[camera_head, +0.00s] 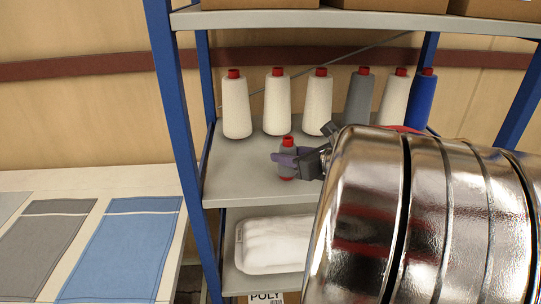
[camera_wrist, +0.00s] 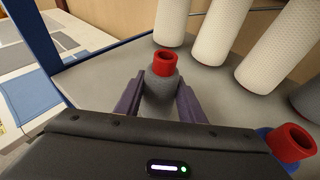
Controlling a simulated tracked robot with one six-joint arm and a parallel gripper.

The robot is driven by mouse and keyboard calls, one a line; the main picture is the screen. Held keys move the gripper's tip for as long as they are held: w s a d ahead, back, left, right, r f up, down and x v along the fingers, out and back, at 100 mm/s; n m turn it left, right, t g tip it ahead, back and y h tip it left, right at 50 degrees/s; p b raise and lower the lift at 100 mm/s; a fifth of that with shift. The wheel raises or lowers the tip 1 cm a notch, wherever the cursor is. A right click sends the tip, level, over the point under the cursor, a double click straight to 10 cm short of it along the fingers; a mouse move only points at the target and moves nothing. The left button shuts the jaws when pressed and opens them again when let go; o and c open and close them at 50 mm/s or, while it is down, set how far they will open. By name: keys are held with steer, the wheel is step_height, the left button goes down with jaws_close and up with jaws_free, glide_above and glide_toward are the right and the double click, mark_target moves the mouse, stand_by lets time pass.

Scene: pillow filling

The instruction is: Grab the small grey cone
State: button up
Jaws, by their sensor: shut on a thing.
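The small grey cone (camera_wrist: 161,86) has a red top and stands upright between my gripper's two purple fingers in the wrist view. My gripper (camera_wrist: 160,100) is shut on it. In the head view the small grey cone (camera_head: 287,170) is at the front of the middle shelf, partly hidden by my gripper (camera_head: 290,160). Its base appears at the shelf surface; I cannot tell whether it is lifted.
Several tall white cones (camera_head: 236,105), a tall grey cone (camera_head: 358,97) and a blue cone (camera_head: 421,102) stand behind on the shelf (camera_head: 235,185). A blue upright (camera_head: 178,120) is to the left. A white bundle (camera_head: 270,243) lies on the shelf below.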

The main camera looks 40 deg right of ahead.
mark_target(289, 138)
step_height(289, 138, up, 10)
steer(key=shift+r, duration=0.1)
stand_by(0.6)
stand_by(0.5)
